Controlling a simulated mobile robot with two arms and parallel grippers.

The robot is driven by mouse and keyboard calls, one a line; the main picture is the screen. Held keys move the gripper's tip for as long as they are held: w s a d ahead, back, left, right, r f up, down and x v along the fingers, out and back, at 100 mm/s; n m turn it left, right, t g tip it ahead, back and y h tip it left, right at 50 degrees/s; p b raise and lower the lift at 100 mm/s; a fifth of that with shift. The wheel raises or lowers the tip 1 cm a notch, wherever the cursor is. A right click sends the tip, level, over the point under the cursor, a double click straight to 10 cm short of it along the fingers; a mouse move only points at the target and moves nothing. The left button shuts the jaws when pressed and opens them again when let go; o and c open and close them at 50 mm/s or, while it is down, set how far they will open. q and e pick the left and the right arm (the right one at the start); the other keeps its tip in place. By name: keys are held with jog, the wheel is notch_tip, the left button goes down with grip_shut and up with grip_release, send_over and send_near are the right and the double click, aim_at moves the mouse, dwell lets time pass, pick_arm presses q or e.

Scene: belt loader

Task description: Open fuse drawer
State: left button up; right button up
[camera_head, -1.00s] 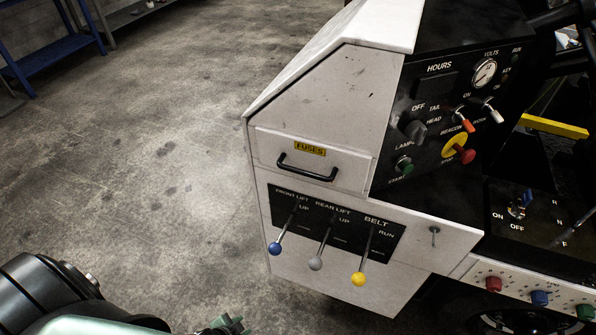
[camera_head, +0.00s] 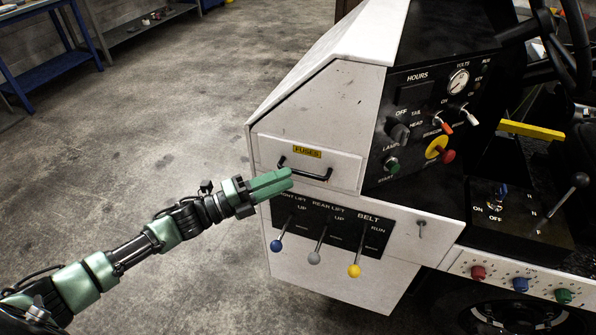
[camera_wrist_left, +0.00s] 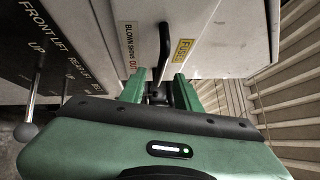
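The fuse drawer (camera_head: 340,173) is a white front with a yellow FUSES label (camera_head: 307,152) and a black bar handle (camera_head: 318,177). It looks closed in the head view. My left gripper (camera_head: 290,178) reaches in from the left, with its green fingers at the left end of the handle and hiding part of it. In the left wrist view, the two fingers (camera_wrist_left: 159,88) stand apart with the handle (camera_wrist_left: 165,42) ahead, in line with the gap between them. I cannot tell whether they touch it. My right gripper is not in view.
Below the drawer, a black panel has levers with blue (camera_head: 276,245), grey (camera_head: 314,258) and yellow (camera_head: 354,270) knobs, close under my left gripper. A switch panel (camera_head: 420,125) is at right. The floor (camera_head: 170,130) at left is clear.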

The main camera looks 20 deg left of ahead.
aim_at(300, 173)
pick_arm(q)
jog(key=p+x, duration=0.1)
jog(key=x, duration=0.4)
jog(key=shift+w, duration=0.1)
grip_shut()
dwell(1.3)
